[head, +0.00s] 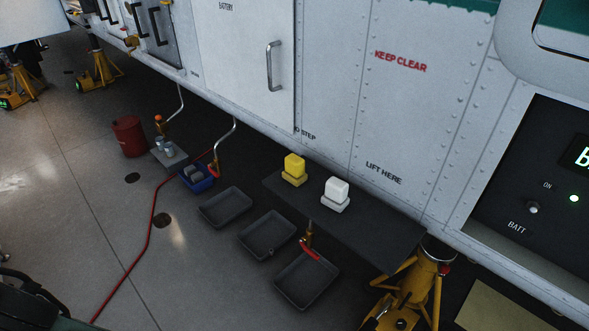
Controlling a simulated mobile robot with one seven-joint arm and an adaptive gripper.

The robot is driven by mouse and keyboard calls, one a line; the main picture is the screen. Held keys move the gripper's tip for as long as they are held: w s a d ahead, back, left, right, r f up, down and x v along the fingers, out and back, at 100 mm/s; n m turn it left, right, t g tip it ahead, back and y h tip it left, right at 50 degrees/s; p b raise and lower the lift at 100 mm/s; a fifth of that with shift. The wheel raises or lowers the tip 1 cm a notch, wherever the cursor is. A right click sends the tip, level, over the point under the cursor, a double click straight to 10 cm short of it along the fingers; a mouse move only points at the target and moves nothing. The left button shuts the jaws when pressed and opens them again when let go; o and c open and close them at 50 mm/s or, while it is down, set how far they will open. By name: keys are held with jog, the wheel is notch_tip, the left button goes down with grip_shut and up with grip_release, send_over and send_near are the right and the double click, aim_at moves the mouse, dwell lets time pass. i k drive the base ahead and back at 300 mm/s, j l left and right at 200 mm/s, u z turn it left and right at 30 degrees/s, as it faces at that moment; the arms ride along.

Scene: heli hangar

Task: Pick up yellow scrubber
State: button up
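The yellow scrubber (294,168) is a small yellow block on a pale yellow base. It stands upright on a dark grey shelf (375,232) beside the white panelled wall. A white block of similar shape (336,192) stands to its right, a short gap away. A dark form at the lower left corner may be part of my arm, but I cannot make out my gripper in the head view.
Several black trays (268,235) lie in front of the shelf; the nearest has a red-handled item. A yellow jack (410,290) stands at the right. A red hose (152,240), blue bin (197,181) and red can (130,136) are at left. Floor at lower left is mostly clear.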

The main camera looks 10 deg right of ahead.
aim_at(293, 173)
jog(key=z, duration=2.3)
jog(key=j+u, duration=0.2)
jog(key=u, duration=1.8)
jog(key=j+z, duration=0.3)
jog(key=j, duration=0.2)
jog(key=j+z, duration=0.35)
jog(key=j, duration=0.2)
jog(key=i+l+z, duration=0.1)
jog(key=i+l, duration=0.05)
jog(key=i, duration=0.1)
